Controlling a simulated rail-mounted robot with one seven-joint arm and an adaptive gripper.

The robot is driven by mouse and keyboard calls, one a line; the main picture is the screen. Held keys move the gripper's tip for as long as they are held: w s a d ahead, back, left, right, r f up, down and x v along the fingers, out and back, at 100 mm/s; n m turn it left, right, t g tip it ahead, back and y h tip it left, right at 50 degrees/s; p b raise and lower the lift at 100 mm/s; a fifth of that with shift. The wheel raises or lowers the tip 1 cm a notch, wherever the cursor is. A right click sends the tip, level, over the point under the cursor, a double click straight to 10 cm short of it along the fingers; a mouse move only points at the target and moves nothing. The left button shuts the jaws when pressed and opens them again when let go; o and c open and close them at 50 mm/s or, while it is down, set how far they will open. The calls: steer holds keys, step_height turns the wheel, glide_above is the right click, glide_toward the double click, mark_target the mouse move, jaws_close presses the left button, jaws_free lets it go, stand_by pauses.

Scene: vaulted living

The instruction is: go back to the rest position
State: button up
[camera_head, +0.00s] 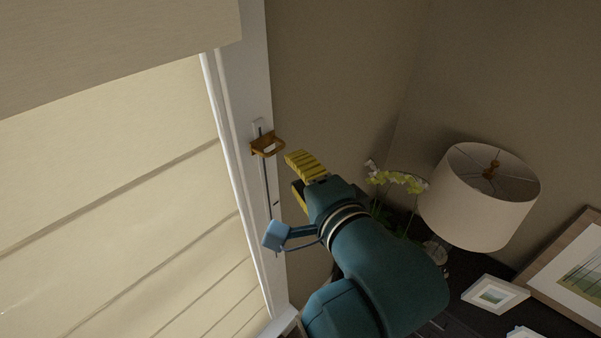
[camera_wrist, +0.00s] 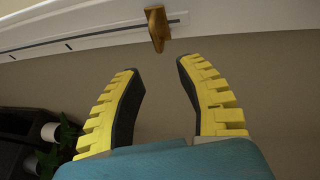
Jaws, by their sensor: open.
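My gripper (camera_head: 297,176) has yellow ridged fingers and sits at the end of my teal arm, near the window frame. In the wrist view, my gripper (camera_wrist: 161,72) shows both fingers spread wide with nothing between them. A small brown handle (camera_head: 267,144) is mounted on a dark slotted rail (camera_head: 265,190) on the white window frame. The handle also shows in the wrist view (camera_wrist: 157,27), just beyond the fingertips and apart from them.
A window with a pale blind (camera_head: 130,200) fills the left. A lamp (camera_head: 480,198), a plant with yellow-green flowers (camera_head: 400,181) and picture frames (camera_head: 495,294) stand on a dark surface at right. The wall (camera_head: 340,80) above my gripper is bare.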

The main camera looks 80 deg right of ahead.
steer(key=shift+s+a, duration=0.2)
steer(key=shift+a, duration=0.05)
stand_by(0.4)
steer(key=w+a+r+n+t+y, duration=0.2)
steer(key=w+a+n+t+y, duration=0.15)
steer(key=w+a, duration=0.5)
steer(key=w+a+r+n+t+y, duration=0.25)
steer(key=w+a+n+t, duration=0.2)
steer(key=w+a, duration=0.35)
steer(key=s+a+r+n+t+y, duration=0.1)
steer(key=a+r+n+t+y, duration=0.3)
steer(key=a+n, duration=0.8)
step_height(320, 180, up, 2)
steer(key=n+y, duration=0.2)
steer(key=n, duration=0.5)
steer(key=shift+a+t, duration=0.3)
steer(key=shift+a, duration=0.1)
steer(key=shift+r, duration=0.1)
